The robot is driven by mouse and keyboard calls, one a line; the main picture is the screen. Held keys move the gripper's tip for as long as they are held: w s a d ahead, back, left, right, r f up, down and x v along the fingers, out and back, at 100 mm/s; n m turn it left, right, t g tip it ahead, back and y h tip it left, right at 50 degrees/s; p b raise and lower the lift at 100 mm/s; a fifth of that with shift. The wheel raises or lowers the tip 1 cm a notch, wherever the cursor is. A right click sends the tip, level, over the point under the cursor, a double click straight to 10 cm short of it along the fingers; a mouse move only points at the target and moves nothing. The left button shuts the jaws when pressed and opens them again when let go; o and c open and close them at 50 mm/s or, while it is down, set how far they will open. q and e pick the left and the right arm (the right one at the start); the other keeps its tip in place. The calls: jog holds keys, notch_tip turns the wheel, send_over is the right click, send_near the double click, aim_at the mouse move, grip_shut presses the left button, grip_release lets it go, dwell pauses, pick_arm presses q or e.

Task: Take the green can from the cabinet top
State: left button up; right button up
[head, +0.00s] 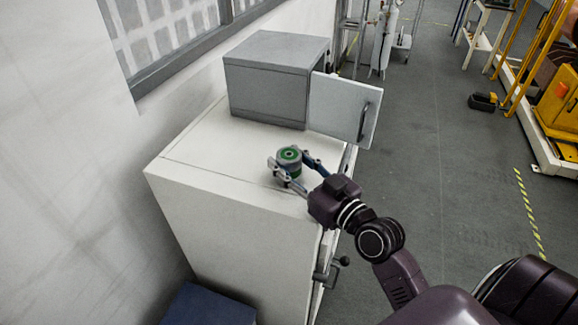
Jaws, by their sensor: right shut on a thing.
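The green can (289,156) is a short round can with a green top and a dark centre. It is at the cabinet's top, near the front right edge of the white cabinet (205,148). My right gripper (285,172) is shut on the can, with a finger on either side of it. Whether the can touches the cabinet top or is slightly above it, I cannot tell. The lower part of the can is partly hidden by the fingers. My left gripper is not in view.
A grey metal box (265,85) stands at the back of the cabinet top, its door (343,108) swung open to the right. A wall with a window (170,30) is on the left. A dark blue box (208,306) is low in front. Open floor lies to the right.

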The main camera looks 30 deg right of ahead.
jog(key=c, duration=0.3)
jog(key=shift+c, duration=0.2)
jog(key=shift+r, duration=0.15)
notch_tip(320, 180, up, 20)
jog(key=p, duration=0.5)
